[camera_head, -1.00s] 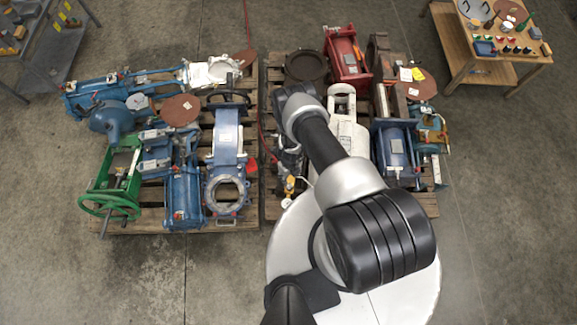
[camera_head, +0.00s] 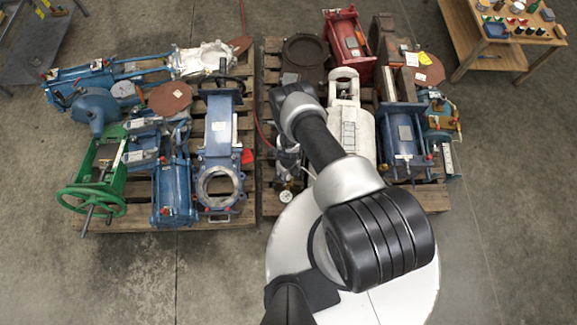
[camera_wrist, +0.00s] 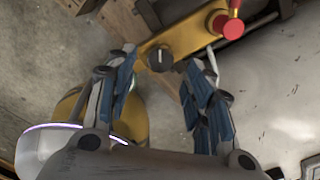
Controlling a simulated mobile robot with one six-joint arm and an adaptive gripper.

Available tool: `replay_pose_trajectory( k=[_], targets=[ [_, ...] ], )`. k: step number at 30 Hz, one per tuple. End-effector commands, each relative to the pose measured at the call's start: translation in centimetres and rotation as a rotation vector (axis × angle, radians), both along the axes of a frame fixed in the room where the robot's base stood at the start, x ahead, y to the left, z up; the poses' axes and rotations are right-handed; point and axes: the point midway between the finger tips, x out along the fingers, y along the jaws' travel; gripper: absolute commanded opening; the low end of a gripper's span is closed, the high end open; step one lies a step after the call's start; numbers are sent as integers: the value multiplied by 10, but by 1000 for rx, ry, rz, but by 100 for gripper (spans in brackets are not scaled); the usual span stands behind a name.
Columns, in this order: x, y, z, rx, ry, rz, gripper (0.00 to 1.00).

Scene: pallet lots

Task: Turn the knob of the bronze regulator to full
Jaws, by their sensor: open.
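In the wrist view a bronze-yellow regulator body (camera_wrist: 186,38) crosses the top, slanting up to the right. A dark round knob (camera_wrist: 160,59) with a pale mark sits near its lower left end. A red knob (camera_wrist: 233,28) stands at its right end. My gripper (camera_wrist: 159,62) is open, with one blue-padded finger to each side of the dark knob. I cannot tell whether either finger touches it. In the head view my arm hides most of the gripper. A small round white gauge (camera_head: 286,196) shows at the right pallet's near left edge.
The left pallet (camera_head: 140,222) holds blue and green valves and machines. The right pallet (camera_head: 435,197) holds a white housing (camera_head: 357,135), a red machine (camera_head: 349,45) and blue units. A wooden table (camera_head: 480,62) stands at upper right. Bare concrete floor lies in front.

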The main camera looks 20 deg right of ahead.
Motion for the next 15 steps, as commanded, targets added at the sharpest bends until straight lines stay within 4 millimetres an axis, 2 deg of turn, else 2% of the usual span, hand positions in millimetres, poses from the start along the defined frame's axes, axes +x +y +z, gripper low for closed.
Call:
replay_pose_trajectory(
  k=[1,6,15],
  targets=[
    [0,0,-12,0,0,0,47],
    [0,0,-28,0,0,0,47],
    [0,0,-36,0,0,1,47]
  ],
)
